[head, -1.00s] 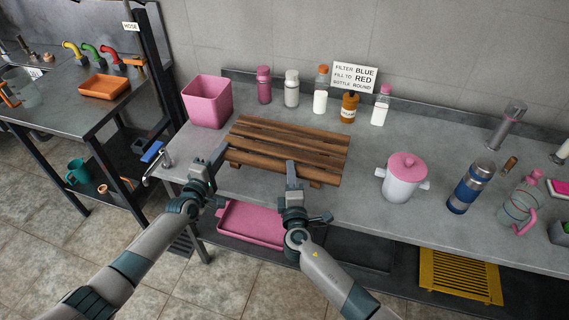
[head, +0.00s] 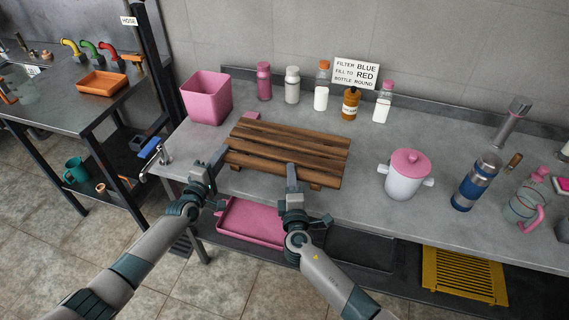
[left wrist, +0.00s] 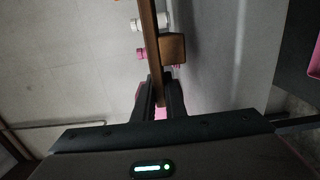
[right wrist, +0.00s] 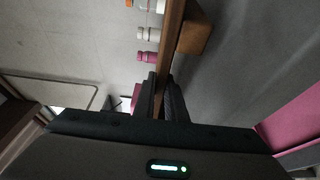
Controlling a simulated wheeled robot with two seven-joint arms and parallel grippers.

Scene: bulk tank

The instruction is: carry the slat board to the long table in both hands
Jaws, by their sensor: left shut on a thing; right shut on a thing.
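The brown wooden slat board (head: 288,150) is over the near left part of the long grey table (head: 350,205). Whether its feet touch the top is hard to tell. My left gripper (head: 219,160) is shut on the board's near edge toward its left end. My right gripper (head: 291,174) is shut on the same near edge, further right. The left wrist view shows the board's edge (left wrist: 149,45) between the fingers, with a foot block beside it. The right wrist view shows the edge (right wrist: 170,45) gripped the same way.
A pink bin (head: 207,97) stands left of the board, and several bottles (head: 292,85) stand behind it. A white pot with a pink lid (head: 405,174) stands to the right. A tap (head: 158,158) is at the left. A pink tray (head: 252,222) lies below.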

